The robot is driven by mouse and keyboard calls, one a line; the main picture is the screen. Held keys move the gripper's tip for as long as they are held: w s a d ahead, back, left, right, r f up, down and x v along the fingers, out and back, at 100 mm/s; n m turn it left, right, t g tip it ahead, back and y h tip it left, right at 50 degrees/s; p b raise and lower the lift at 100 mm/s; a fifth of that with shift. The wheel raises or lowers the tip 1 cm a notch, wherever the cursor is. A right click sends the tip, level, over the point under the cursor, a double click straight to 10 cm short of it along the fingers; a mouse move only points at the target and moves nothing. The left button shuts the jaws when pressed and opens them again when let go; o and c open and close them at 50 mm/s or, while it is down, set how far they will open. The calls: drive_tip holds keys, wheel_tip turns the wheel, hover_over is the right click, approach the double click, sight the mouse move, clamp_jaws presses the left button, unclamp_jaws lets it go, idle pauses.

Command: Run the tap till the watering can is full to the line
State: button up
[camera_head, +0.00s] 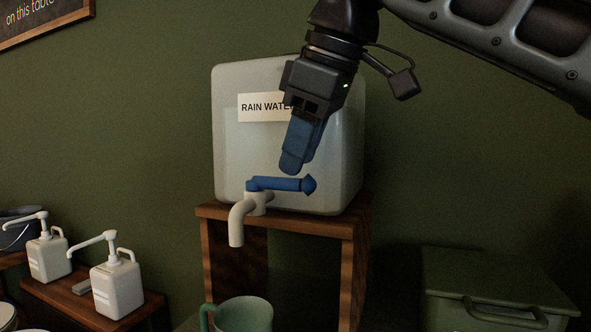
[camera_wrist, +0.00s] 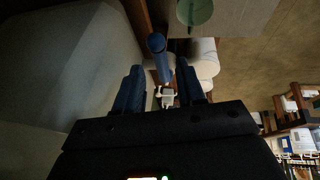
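The rain water tank (camera_head: 230,165) is a pale, cloudy box on a wooden stand. Its tap has a pale downturned spout (camera_head: 237,228) and a blue lever (camera_head: 280,184) that points right. I see no water at the spout. My gripper (camera_head: 293,168) is just above the lever, in front of the tank. In the wrist view my gripper (camera_wrist: 160,88) is open, its blue fingers apart, with the blue lever (camera_wrist: 157,45) ahead between them.
The wooden stand (camera_head: 284,221) holds the tank up. Two white pump bottles (camera_head: 118,290) stand on a low wooden shelf at left, with a dark bucket (camera_head: 22,228) behind. A green lidded box (camera_head: 495,280) is at lower right. The space right of the tank is clear.

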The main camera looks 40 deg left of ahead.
sight(294, 184)
drive_tip(key=shift+x, duration=1.55)
clamp_jaws()
